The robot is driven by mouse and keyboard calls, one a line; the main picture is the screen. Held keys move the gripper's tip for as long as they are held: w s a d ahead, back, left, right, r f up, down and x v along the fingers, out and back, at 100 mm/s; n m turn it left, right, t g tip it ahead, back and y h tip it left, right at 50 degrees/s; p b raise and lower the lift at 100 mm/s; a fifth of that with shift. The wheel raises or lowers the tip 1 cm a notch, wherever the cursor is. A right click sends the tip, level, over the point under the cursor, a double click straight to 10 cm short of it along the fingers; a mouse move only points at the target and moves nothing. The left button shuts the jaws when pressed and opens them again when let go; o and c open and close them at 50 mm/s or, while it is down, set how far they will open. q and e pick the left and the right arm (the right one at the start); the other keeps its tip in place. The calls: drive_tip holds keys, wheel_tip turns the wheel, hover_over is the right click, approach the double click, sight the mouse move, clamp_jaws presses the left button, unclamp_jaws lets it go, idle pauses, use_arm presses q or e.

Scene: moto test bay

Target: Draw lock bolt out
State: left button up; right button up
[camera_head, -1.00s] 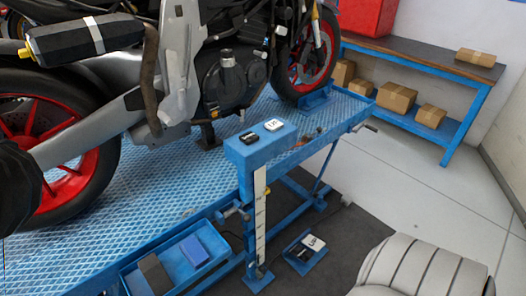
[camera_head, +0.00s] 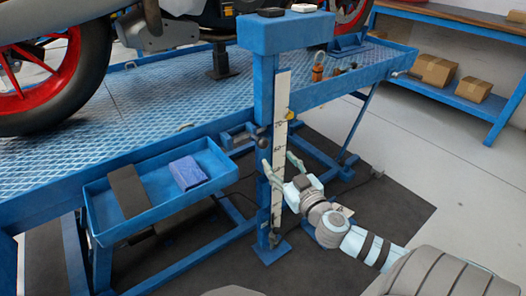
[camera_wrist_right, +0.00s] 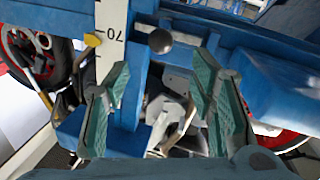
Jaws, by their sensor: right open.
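A dark ball knob (camera_head: 263,133), which looks like the end of the lock bolt, sticks out at the left side of the blue upright post (camera_head: 264,90). The bolt's shank is not clear. In the right wrist view the dark knob (camera_wrist_right: 160,41) lies ahead of my fingers, near the gap between their tips. My right gripper (camera_head: 280,163) is open, below and slightly right of the knob, in front of the post and its white scale (camera_head: 281,110). In the right wrist view its two green-padded fingers (camera_wrist_right: 163,68) are wide apart with nothing gripped. My left gripper is out of view.
The ramp platform (camera_head: 170,90) carries the motorcycle. A yellow pointer (camera_head: 291,114) sits beside the scale. Clear floor (camera_head: 400,195) lies right of the post.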

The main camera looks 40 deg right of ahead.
sight(265, 146)
drive_tip(key=x, duration=1.1)
drive_tip(key=shift+f, duration=0.1)
clamp_jaws()
